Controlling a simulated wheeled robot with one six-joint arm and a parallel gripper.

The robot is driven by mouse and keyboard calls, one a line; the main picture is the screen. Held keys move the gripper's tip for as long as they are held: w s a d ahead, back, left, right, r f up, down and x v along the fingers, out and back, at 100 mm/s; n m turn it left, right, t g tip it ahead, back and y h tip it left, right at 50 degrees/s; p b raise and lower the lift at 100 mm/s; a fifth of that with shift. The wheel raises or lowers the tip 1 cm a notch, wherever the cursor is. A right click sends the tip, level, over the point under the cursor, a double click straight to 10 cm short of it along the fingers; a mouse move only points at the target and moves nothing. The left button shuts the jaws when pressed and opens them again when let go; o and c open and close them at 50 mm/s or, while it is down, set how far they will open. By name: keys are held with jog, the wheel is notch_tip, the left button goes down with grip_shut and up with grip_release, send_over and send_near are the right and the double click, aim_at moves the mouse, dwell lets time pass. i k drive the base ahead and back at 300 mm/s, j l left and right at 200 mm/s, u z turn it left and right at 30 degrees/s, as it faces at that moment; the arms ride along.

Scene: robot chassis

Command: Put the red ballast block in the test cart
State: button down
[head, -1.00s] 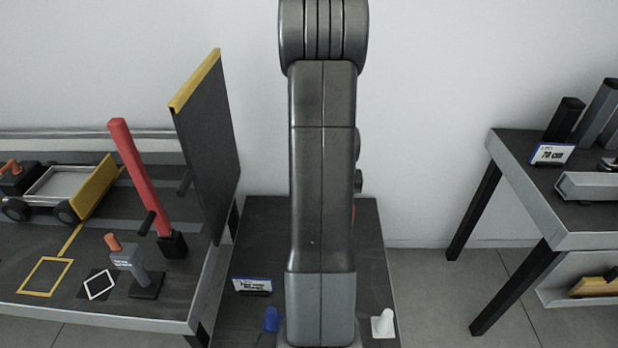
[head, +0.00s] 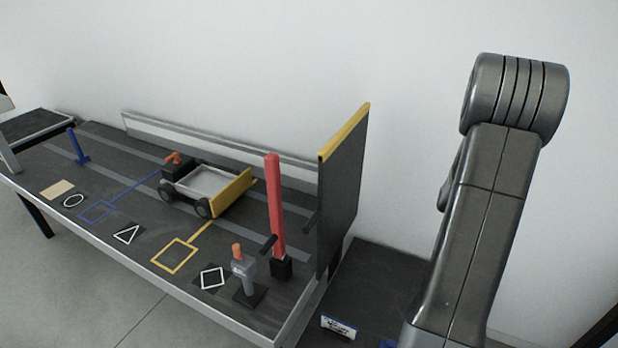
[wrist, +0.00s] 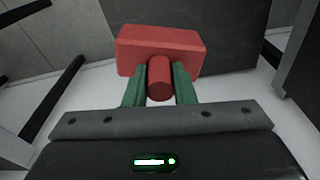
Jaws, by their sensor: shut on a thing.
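The red ballast block (wrist: 160,43) shows in the wrist view, with a round red knob (wrist: 160,78) on its near side. My gripper (wrist: 160,82) has its green fingers on both sides of the knob, shut on it. The gripper and block do not show in the head view, where my arm stands at the right. The test cart (head: 205,183) is on the long dark table in the head view. It has an empty-looking pale tray, dark wheels, a yellow end board and a dark box with an orange knob.
A red post (head: 275,205) and a grey lever with an orange tip (head: 243,268) stand at the table's right end. A tall dark panel with a yellow top (head: 343,185) rises there. A blue post (head: 79,148) is far left. Outlined marks, including a yellow square (head: 174,255), lie in front.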

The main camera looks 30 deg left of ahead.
aim_at(210, 184)
jog(key=k+z, duration=0.15)
jog(key=z, duration=0.25)
jog(key=k+j+z, duration=0.1)
jog(key=z, duration=0.25)
jog(key=k+z, duration=0.2)
jog(key=z, duration=0.15)
jog(key=k+z, duration=0.45)
jog(key=z, duration=0.25)
jog(key=k+j+z, duration=0.1)
jog(key=k+z, duration=0.7)
jog(key=z, duration=0.15)
jog(key=k+l+z, duration=0.1)
jog(key=k+z, duration=0.3)
jog(key=k, duration=0.5)
jog(key=k+l+z, duration=0.1)
jog(key=k+z, duration=0.3)
jog(key=k, duration=0.6)
jog(key=k+j+u, duration=0.2)
jog(key=k, duration=0.35)
jog(key=l+u, duration=0.1)
jog(key=u, duration=2)
